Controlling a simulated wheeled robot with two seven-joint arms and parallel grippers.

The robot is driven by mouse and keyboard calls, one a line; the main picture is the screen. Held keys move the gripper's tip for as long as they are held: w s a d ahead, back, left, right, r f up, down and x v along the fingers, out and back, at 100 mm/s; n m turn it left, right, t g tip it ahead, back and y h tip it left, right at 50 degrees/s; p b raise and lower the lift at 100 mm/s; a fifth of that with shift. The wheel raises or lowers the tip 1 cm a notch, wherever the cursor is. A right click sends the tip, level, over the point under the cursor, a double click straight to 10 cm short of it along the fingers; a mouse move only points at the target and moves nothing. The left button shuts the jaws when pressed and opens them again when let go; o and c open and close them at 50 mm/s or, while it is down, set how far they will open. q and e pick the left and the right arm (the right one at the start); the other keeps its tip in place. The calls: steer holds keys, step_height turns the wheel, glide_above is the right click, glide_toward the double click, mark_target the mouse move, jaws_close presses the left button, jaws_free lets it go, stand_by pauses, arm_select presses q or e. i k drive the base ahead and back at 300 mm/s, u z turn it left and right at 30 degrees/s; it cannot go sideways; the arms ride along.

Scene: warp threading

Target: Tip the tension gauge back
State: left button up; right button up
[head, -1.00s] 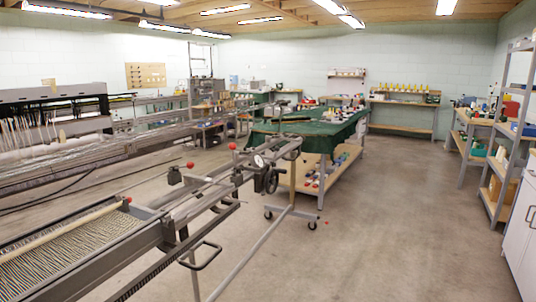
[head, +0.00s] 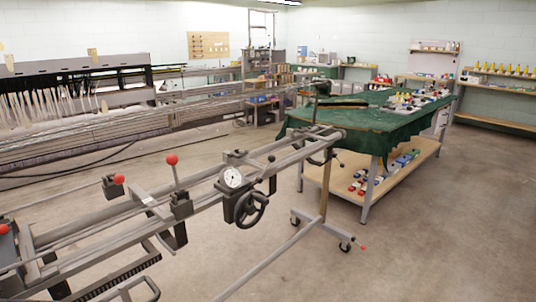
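The tension gauge (head: 233,178) is a round white dial on a dark mount on the long grey machine rail. It sits just above a black handwheel (head: 250,208), near the middle of the head view. The dial faces toward me, and I cannot tell its exact tilt. Neither of my grippers shows in the head view.
Red-knobbed levers (head: 172,160) rise from the rails left of the gauge. A workbench with a green cloth (head: 350,122) stands behind the rail's far end. A wheeled support leg (head: 345,246) stands right of the handwheel. The floor (head: 440,235) at the right is clear.

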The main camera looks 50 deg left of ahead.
mark_target(226, 179)
steer(key=i, duration=2.15)
steer(key=u, duration=3.5)
